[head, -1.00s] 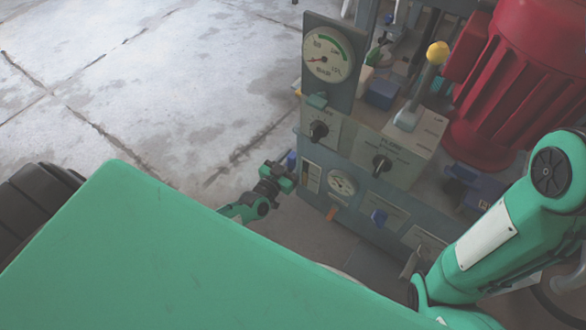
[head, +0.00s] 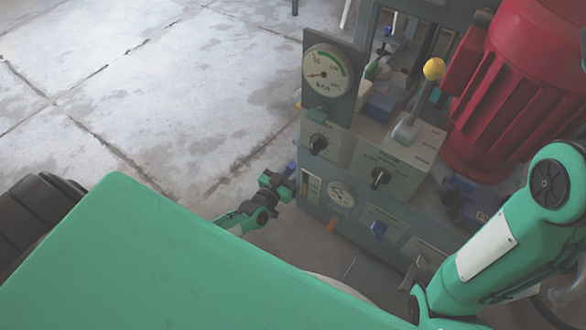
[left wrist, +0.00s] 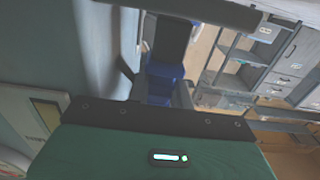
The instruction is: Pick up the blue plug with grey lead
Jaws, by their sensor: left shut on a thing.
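The blue plug (left wrist: 160,84) shows in the left wrist view between the fingers of my left gripper (left wrist: 158,92). In the head view a small blue part of the plug (head: 291,167) shows just beyond my left gripper (head: 283,186), beside the left edge of the press's front panel. My left gripper is shut on the plug. I cannot make out the grey lead in either view. My right arm is at the right of the head view, but its gripper is not visible.
The press's control panel (head: 345,158) stands right of my left gripper, with a pressure gauge (head: 327,74), black knobs and a yellow-topped lever (head: 434,69). A red motor (head: 515,85) stands behind. The concrete floor (head: 150,90) at left is open.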

